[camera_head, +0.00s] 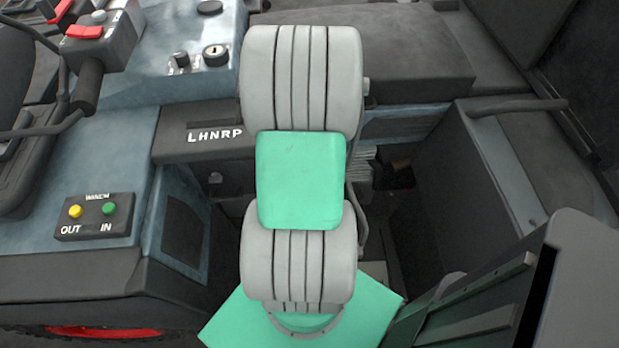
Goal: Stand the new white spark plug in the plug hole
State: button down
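I cannot make out a white spark plug or a plug hole in the head view. My own grey and green arm links fill the middle of the picture and hide what lies behind them. My gripper is not visible, so I cannot tell what it holds.
A control box (95,217) marked OUT and IN has a yellow and a green button. A dark panel (176,138) reads LHNRP. Red-topped switch boxes (102,35) stand at upper left.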

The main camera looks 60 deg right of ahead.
jog(key=shift+f, duration=0.15)
jog(key=shift+f, duration=0.15)
dwell(0.4)
jog(key=shift+f, duration=0.3)
dwell(0.8)
jog(key=c, duration=1.4)
grip_release()
jog(key=shift+o, duration=0.2)
